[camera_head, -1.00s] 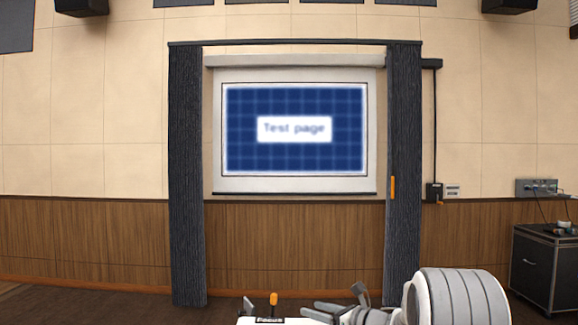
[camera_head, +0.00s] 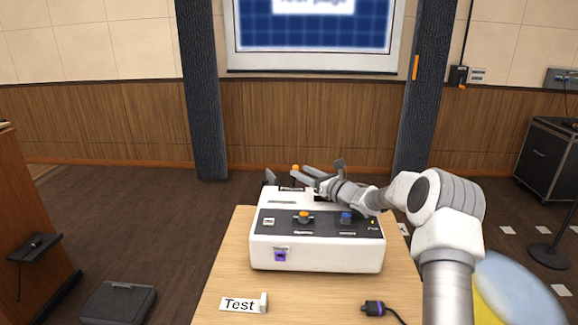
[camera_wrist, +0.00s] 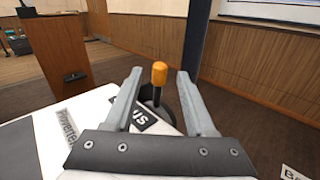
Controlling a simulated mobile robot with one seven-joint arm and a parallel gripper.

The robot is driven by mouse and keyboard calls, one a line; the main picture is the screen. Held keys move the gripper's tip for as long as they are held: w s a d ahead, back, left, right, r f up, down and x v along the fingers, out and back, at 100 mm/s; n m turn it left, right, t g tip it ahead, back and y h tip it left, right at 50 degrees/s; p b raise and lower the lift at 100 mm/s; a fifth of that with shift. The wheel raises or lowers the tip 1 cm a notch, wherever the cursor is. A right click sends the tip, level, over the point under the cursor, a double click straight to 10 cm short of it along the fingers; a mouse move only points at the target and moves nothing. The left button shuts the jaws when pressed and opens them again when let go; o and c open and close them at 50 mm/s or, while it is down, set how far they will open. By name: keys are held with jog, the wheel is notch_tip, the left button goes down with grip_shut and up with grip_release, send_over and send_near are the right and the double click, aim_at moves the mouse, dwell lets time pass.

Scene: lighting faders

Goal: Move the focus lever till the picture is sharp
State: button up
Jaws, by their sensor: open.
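The focus lever, with an orange tip, stands at the back edge of the projector (camera_head: 268,258) in the head view (camera_head: 295,168). In the wrist view its tip (camera_wrist: 159,72) shows between my two fingers, with a gap on each side. My gripper (camera_head: 304,171) is open and reaches from the right to the lever; it also shows in the wrist view (camera_wrist: 159,80). The projected picture (camera_head: 315,30) is blue with a grid and a white label. Its lettering looks blurred, and its top is cut off.
The projector stands on a wooden table (camera_head: 232,285) and has an orange knob (camera_head: 304,216) and a blue knob (camera_head: 346,217) on top. A "Test" card (camera_head: 240,304) and a cable plug (camera_head: 374,308) lie in front. A lectern (camera_head: 25,210) stands at left, a black cabinet (camera_head: 545,160) at right.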

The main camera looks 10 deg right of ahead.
jog(key=shift+x, duration=3.6)
grip_shut()
